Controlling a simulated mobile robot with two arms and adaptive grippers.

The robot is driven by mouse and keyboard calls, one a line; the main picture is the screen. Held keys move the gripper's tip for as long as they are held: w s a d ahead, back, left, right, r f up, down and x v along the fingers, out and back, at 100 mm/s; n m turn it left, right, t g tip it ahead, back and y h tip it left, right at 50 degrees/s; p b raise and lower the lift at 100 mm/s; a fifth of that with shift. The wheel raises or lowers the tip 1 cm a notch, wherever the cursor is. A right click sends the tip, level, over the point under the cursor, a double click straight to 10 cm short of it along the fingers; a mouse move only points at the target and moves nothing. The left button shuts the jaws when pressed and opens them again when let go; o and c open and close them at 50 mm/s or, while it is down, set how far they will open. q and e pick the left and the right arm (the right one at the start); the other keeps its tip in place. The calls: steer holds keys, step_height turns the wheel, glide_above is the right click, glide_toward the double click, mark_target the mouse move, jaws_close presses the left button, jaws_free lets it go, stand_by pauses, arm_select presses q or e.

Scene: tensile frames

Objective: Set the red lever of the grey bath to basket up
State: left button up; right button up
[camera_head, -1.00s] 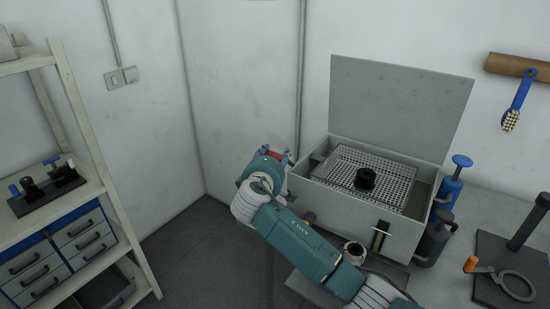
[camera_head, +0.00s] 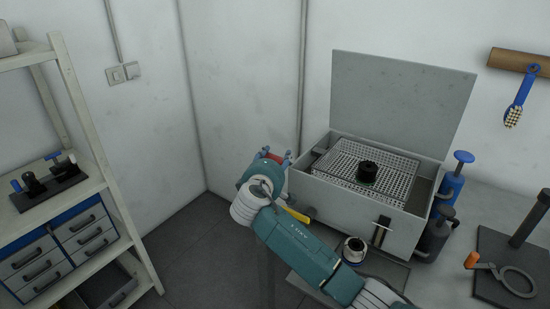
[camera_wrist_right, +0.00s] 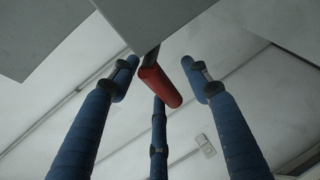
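The grey bath (camera_head: 335,194) stands on the bench with its lid raised. A wire basket (camera_head: 335,161) sits high in it, close to the rim, with a black round part (camera_head: 368,170) on it. The red lever (camera_wrist_right: 160,87) hangs from a dark rod at the bath's left end. My right gripper (camera_head: 276,157) is at that end. In the right wrist view its blue fingers (camera_wrist_right: 158,68) are open around the lever, with gaps visible on both sides. In the head view only a bit of red shows between the fingers. My left gripper is not in view.
Blue (camera_head: 451,185) and dark (camera_head: 434,238) pump bottles stand right of the bath. A small round pot (camera_head: 354,248) is in front of it. A yellow bar (camera_head: 297,214) shows beside my forearm. A stand with an orange-handled ring (camera_head: 515,283) is at right. Shelves (camera_head: 88,190) are at left.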

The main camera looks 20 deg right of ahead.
steer(key=shift+w+a, duration=0.15)
steer(key=shift+a, duration=0.05)
steer(key=shift+s+a+r, duration=0.1)
steer(key=shift+s+a, duration=0.15)
steer(key=shift+s, duration=0.1)
steer(key=v, duration=1.1)
steer(key=shift+s, duration=0.1)
